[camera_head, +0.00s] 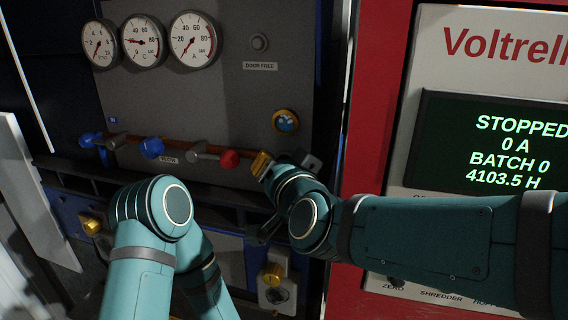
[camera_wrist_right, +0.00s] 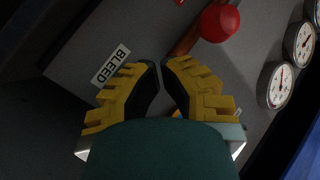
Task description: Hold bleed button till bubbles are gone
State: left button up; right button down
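The round sight glass (camera_head: 285,121) has a brass rim and blue liquid with pale spots that may be bubbles. My right gripper (camera_head: 261,164) is at the panel, below the sight glass and right of the red knob (camera_head: 229,159). In the right wrist view, the fingertips of my right gripper (camera_wrist_right: 161,67) are nearly together, with nothing visible between them. The BLEED label (camera_wrist_right: 110,66) is beside one finger. The bleed button is not visible; the gripper may be covering it, and I cannot tell whether it is pressed. My left gripper is not in view.
A copper pipe (camera_head: 133,140) with a blue knob (camera_head: 152,148) crosses the grey panel. Three gauges (camera_head: 193,39) are above it. A red cabinet (camera_head: 372,110) with a screen (camera_head: 500,150) reading STOPPED stands at right. My left arm is folded in front of the lower panel.

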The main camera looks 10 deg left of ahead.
jog(key=shift+s, duration=0.1)
dwell(0.4)
jog(key=shift+s+p, duration=0.4)
jog(key=shift+s, duration=0.4)
jog(key=shift+s+a+p, duration=0.1)
jog(key=shift+s+p, duration=0.85)
jog(key=shift+s, duration=1.55)
